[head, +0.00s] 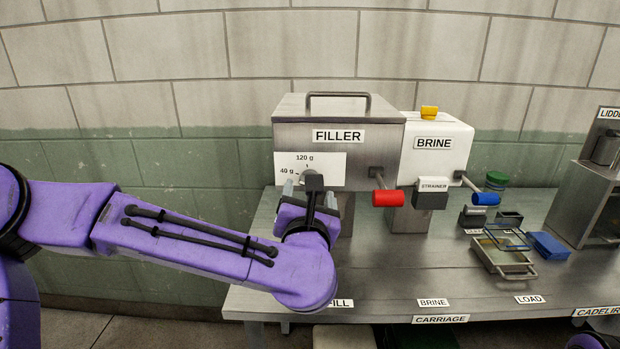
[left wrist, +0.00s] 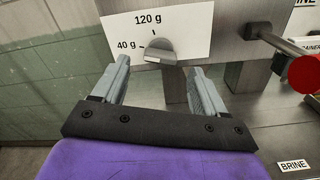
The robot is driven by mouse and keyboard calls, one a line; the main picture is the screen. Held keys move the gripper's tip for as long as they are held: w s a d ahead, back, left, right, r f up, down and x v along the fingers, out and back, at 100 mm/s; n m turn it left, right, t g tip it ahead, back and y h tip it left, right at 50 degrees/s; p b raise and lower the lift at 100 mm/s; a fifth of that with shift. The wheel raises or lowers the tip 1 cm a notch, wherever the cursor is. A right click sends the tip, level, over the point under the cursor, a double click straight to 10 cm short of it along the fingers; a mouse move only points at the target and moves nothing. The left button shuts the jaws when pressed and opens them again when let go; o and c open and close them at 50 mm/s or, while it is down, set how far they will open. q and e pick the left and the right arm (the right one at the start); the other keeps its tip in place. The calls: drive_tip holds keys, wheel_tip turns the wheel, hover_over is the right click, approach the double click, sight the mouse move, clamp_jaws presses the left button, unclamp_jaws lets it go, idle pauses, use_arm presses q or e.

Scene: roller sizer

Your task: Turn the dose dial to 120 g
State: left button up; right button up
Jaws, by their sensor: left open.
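The dose dial (left wrist: 160,49) is a grey knob with a raised grip on a white plate (left wrist: 190,25) marked 40 g and 120 g. Its grip looks roughly sideways, nearer the 40 g mark than the 120 g mark, but I cannot tell its exact angle. The plate (head: 333,170) is on the front of the steel filler (head: 375,145) in the head view, where my arm mostly hides the dial. My left gripper (left wrist: 159,66) is open and empty, with its fingers apart on either side and just below the dial in the picture. My right gripper does not show.
A red-ended lever (head: 387,197) sticks out right of the dial; it also shows in the left wrist view (left wrist: 304,74). The white brine unit (head: 440,155) with a blue-ended lever (head: 486,198) stands further right.

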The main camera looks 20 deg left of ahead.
use_arm(q)
drive_tip(key=p+x, duration=0.1)
drive_tip(key=x, duration=0.3)
drive_tip(key=shift+w, duration=0.1)
drive_tip(key=shift+f, duration=0.1)
drive_tip(key=c, duration=1.1)
drive_tip(key=shift+o, duration=0.2)
